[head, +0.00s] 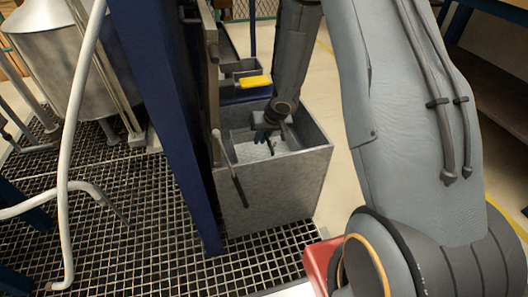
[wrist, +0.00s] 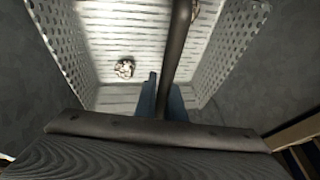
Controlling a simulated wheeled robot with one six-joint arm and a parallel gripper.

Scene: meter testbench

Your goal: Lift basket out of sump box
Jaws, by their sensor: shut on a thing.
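The sump box (head: 265,195) is a grey, open-topped metal box near the middle of the head view. The pale basket (head: 250,152) sits down inside it, partly hidden by my arm. In the wrist view the basket (wrist: 232,45) has perforated side walls and a slatted floor. A dark bar-like handle (wrist: 181,50) runs across it. My gripper (head: 264,136) reaches down into the box opening. In the wrist view its blue fingers (wrist: 162,98) are shut on the handle. The box's grey walls (wrist: 268,85) stand close around the basket.
A small crumpled pale thing (wrist: 124,68) lies on the basket floor. Metal grating (head: 110,220) covers the floor; a steel tank (head: 60,60) stands at left.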

